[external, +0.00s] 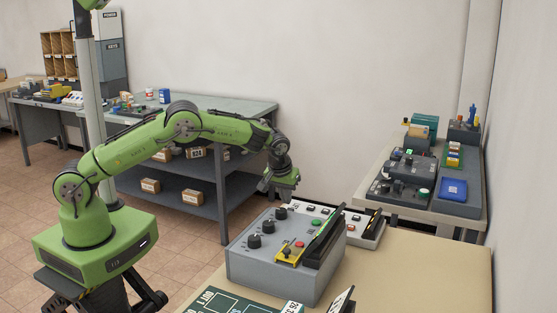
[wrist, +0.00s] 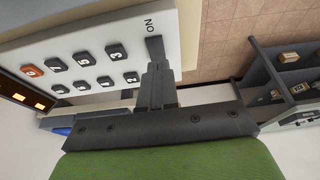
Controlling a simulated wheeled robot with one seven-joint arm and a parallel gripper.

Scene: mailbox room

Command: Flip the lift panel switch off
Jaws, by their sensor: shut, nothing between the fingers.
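In the external view my gripper (external: 268,190) points down behind the grey console; a white panel (external: 368,233) shows partly behind that console.
The grey console (external: 275,265) with black knobs and a yellow-black part stands on the tan table (external: 430,270), close in front of my gripper. A grey shelf bench (external: 200,185) with boxes stands behind my arm. A side table (external: 440,215) with devices is at right.

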